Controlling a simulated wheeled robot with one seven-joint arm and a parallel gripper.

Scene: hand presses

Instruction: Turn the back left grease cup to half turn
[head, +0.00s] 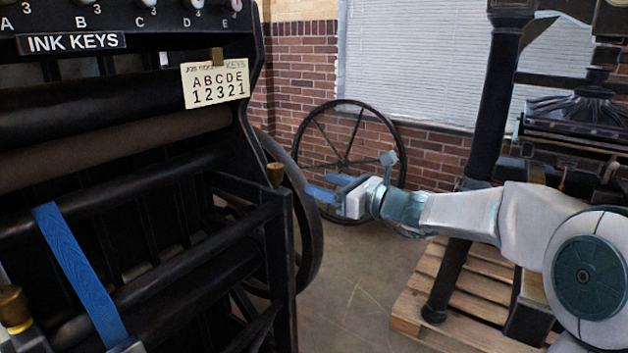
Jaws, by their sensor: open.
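Two brass grease cups show on the dark press. One brass cup (275,174) sits on top of the right end of the press frame, farther back. The other brass cup (13,307) is at the lower left edge of the picture, nearer, with a yellow band below it. I cannot tell from this view which is the back left one, nor how far either is turned. My gripper (320,186) is open and empty, its blue fingers pointing left toward the farther cup. It appears apart from that cup, to its right.
The press has rollers, bars, a blue strap (80,275), an INK KEYS label (72,42) and a hanging card (215,80). A spoked wheel (350,150) leans by the brick wall. A second press stands on a wooden pallet (415,300) at right. Floor between is clear.

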